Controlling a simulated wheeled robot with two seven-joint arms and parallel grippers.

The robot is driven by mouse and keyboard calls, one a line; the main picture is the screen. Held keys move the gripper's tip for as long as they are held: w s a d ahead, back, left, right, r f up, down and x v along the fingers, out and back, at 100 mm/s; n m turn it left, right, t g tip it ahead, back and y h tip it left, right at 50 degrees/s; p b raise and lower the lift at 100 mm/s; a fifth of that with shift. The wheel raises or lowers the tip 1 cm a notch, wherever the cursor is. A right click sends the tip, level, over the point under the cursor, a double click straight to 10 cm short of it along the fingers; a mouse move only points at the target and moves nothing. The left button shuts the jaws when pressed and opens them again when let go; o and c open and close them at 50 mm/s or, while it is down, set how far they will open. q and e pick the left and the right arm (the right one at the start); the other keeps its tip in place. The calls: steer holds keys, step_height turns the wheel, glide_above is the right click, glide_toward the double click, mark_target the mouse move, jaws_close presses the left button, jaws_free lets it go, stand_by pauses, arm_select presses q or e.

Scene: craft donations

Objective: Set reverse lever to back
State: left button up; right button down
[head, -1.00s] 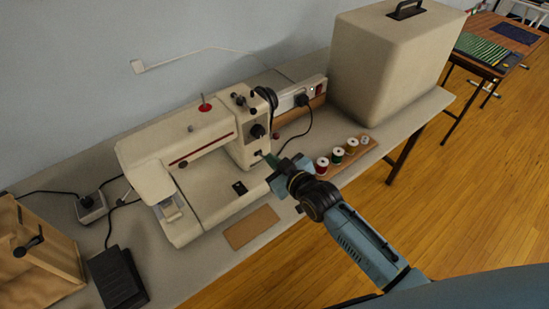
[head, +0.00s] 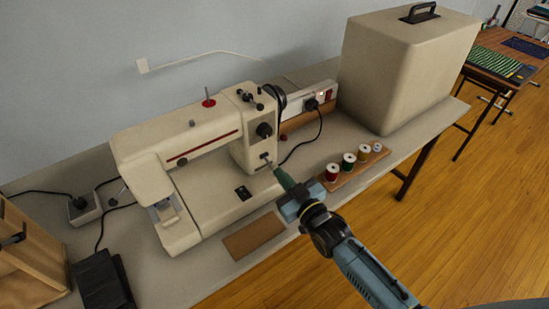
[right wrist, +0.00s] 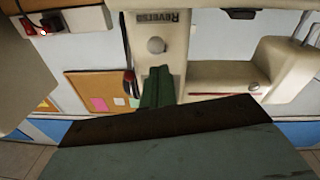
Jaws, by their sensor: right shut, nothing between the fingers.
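The cream sewing machine (head: 180,140) stands on the grey table. A small dark reverse lever area (head: 265,157) is low on its right-hand column, under a black dial (head: 264,130). In the right wrist view, an upside-down "Reverse" label (right wrist: 163,18) and a round pale knob (right wrist: 156,46) show on the column. My right gripper (head: 278,172) is shut and empty, its green fingers just in front of and below the lever area. The fingers (right wrist: 158,86) point at the column in the right wrist view. I cannot tell the lever's exact position. My left gripper is out of view.
Several thread spools on a wooden holder (head: 352,172) stand near my right arm. A brown pad (head: 253,236) lies in front. A large cream case (head: 405,70) stands at right.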

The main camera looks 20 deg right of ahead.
steer(key=shift+r, duration=0.15)
steer(key=p+v, duration=0.3)
steer(key=v, duration=0.8)
steer(key=shift+s+a, duration=0.2)
steer(key=shift+s, duration=0.2)
steer(key=shift+f, duration=0.2)
